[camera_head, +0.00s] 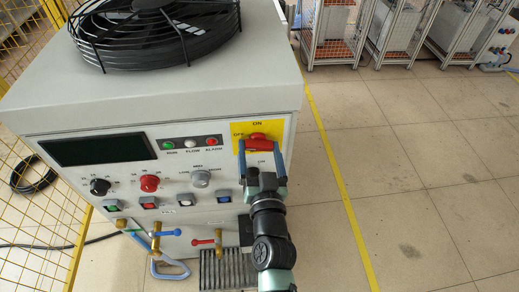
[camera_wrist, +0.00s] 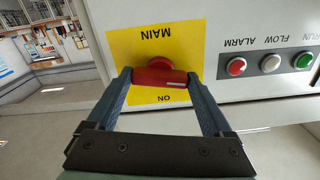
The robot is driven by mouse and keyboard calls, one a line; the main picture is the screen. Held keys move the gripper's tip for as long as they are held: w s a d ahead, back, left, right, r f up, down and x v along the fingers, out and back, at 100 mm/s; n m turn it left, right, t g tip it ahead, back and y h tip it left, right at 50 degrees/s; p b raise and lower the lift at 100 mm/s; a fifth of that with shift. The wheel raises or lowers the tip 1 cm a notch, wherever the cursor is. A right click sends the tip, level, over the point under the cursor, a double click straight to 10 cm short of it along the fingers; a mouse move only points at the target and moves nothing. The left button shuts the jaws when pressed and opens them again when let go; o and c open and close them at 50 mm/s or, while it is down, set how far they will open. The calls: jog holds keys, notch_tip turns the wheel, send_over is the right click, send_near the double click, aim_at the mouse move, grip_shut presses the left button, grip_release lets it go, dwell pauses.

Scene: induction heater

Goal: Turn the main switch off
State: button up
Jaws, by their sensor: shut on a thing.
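The main switch (camera_head: 258,144) is a red handle on a yellow plate at the upper right of the heater's front panel. It also shows in the wrist view (camera_wrist: 160,74), where its bar lies roughly level across the picture. The plate there reads "MAIN" and "ON", upside down. In the head view an "OFF" mark stands at the plate's left. My gripper (camera_head: 261,150) reaches it from the front and below. In the wrist view its fingers (camera_wrist: 159,80) stand at the two ends of the bar, shut on it. The fingertips hide the bar's ends.
The grey heater cabinet (camera_head: 60,95) carries a black fan (camera_head: 155,30) on top. Indicator lights (camera_head: 190,142), knobs (camera_head: 149,183) and lower valve handles (camera_head: 206,241) are left of my arm. A yellow mesh fence (camera_head: 40,215) stands left; open tiled floor (camera_head: 420,170) lies right.

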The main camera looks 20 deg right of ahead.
jog(key=shift+m, duration=1.8)
jog(key=o, duration=1.1)
jog(key=shift+o, duration=0.2)
jog(key=b+v, duration=0.1)
jog(key=v, duration=1.2)
jog(key=shift+b, duration=0.3)
